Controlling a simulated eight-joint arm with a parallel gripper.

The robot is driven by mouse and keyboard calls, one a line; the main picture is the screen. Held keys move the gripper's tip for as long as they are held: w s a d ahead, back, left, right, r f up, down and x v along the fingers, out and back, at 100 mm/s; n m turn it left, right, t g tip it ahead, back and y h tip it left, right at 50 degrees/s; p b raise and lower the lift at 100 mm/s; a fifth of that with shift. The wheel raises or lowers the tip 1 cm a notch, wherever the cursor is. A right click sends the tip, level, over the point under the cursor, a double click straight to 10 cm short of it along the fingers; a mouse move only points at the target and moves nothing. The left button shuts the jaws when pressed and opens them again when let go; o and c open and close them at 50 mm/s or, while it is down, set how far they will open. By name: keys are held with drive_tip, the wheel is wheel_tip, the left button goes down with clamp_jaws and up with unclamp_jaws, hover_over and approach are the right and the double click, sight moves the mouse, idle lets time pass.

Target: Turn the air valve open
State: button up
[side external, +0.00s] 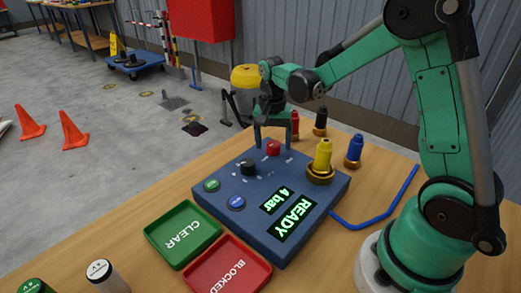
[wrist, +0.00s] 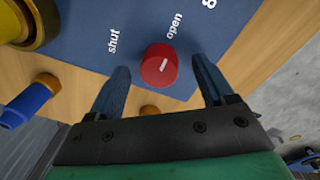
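The air valve is a red round knob (wrist: 159,66) with a white pointer line, on a blue panel (wrist: 95,22) between the printed words "shut" and "open". The pointer leans up and right, toward "open". In the side view the knob (side external: 273,148) is at the panel's far edge. My gripper (wrist: 160,68) is open, with one blue finger on each side of the knob and a visible gap on both sides. In the side view my gripper (side external: 276,136) is over the knob, fingers pointing down. Whether the fingertips reach down to the knob's height is unclear.
The panel display (side external: 292,215) reads "READY" and "4 bar". A black knob (side external: 249,167), green button (side external: 211,185) and blue button (side external: 236,202) share the panel. A yellow plug (side external: 322,154) stands at its right corner. Green (side external: 165,253) and red (side external: 247,283) trays lie in front.

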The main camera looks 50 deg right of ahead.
sight(272, 143)
drive_tip(key=shift+w+a+r, duration=0.1)
drive_tip(key=shift+r, duration=2.7)
drive_tip(key=shift+r, duration=0.1)
drive_tip(key=s+a+r+n+t, duration=0.3)
drive_tip(key=s+a+n+t, duration=0.4)
drive_tip(key=n, duration=0.4)
drive_tip(key=shift+s+a+t, duration=0.3)
drive_tip(key=shift+s+a, duration=0.3)
drive_tip(key=shift+a, duration=0.55)
